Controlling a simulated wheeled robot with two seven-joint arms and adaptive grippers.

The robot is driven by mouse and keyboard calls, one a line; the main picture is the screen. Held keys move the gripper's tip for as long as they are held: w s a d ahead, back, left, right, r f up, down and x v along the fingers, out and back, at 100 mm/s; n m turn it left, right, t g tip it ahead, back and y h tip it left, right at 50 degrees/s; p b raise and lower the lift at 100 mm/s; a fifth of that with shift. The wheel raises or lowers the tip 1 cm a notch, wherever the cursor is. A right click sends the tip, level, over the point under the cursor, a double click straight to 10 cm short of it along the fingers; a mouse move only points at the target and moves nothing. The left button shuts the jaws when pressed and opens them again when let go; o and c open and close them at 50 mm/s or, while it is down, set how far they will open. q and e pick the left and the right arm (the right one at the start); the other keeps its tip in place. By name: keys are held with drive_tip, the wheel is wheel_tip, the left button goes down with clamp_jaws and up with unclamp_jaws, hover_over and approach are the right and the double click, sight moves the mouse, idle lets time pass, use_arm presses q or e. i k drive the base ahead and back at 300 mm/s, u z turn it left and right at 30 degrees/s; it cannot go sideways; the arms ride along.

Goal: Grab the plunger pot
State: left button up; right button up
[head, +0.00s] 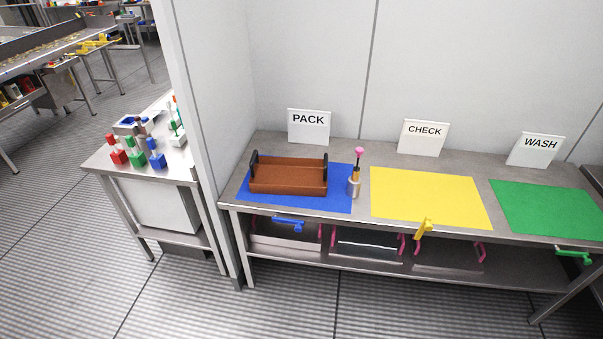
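A plunger pot (354,184) stands upright on the steel bench at the right edge of the blue mat. It has a grey metal body, a tan upper part and a pink knob on top of a dark rod. Whether its base rests on the mat or just beside it is hard to tell. Neither of my grippers shows in the head view.
A brown tray (288,176) with black handles sits on the blue mat (342,202), left of the pot. A yellow mat (430,196) and a green mat (548,206) lie to the right. Handles stick out along the bench front. Open floor lies in front.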

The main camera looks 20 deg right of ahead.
sight(354, 182)
drive_tip(key=u, duration=0.2)
drive_tip(key=i, duration=1.55)
drive_tip(key=z, duration=0.8)
